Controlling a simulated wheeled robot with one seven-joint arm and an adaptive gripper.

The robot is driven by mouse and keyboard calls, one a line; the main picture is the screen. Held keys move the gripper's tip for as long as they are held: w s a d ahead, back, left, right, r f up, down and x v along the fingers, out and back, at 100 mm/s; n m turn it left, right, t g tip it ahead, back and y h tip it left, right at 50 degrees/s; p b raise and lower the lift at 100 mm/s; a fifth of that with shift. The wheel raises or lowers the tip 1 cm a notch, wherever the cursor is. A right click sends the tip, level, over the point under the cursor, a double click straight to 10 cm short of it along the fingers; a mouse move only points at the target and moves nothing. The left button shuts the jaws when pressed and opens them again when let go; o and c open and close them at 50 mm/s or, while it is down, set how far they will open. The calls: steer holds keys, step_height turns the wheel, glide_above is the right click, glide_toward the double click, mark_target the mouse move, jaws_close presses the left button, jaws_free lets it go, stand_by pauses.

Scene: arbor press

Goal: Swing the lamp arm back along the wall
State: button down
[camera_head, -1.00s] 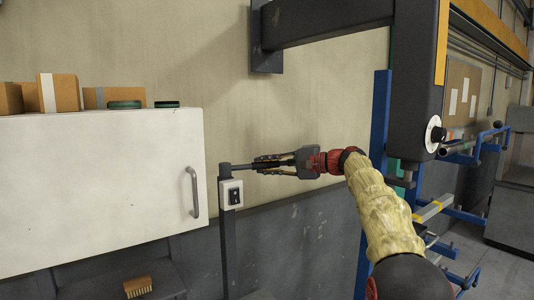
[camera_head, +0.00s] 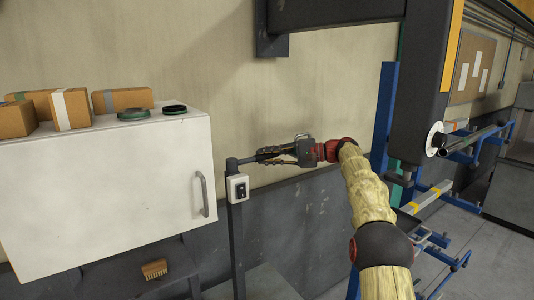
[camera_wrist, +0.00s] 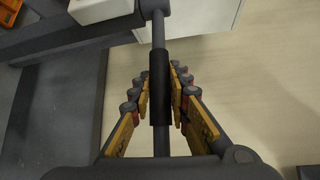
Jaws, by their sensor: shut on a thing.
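The lamp arm is a thin grey rod (camera_head: 244,160) that runs right from the top of a dark upright post (camera_head: 238,235), close to the wall. In the wrist view the rod (camera_wrist: 159,32) passes lengthwise through the middle, with a black sleeve (camera_wrist: 160,95) around it. My gripper (camera_head: 264,154) is shut on this sleeve; in the wrist view its yellow-padded fingers (camera_wrist: 160,78) lie on both sides of it. No lamp head can be made out.
A white wall cabinet (camera_head: 105,195) with cardboard boxes (camera_head: 70,108) on top stands at left. A switch box (camera_head: 237,188) sits on the post. A dark press column (camera_head: 417,85) and blue racks (camera_head: 480,140) are at right. The wall between is bare.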

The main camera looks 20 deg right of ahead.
stand_by(0.3)
steer(key=c, duration=2.1)
jaws_free()
steer(key=shift+o, duration=1.1)
steer(key=shift+w+a+f, duration=0.1)
steer(key=shift+w, duration=0.1)
steer(key=shift+o, duration=1.1)
steer(key=shift+s, duration=0.1)
steer(key=shift+s+b, duration=0.1)
steer(key=shift+b, duration=0.35)
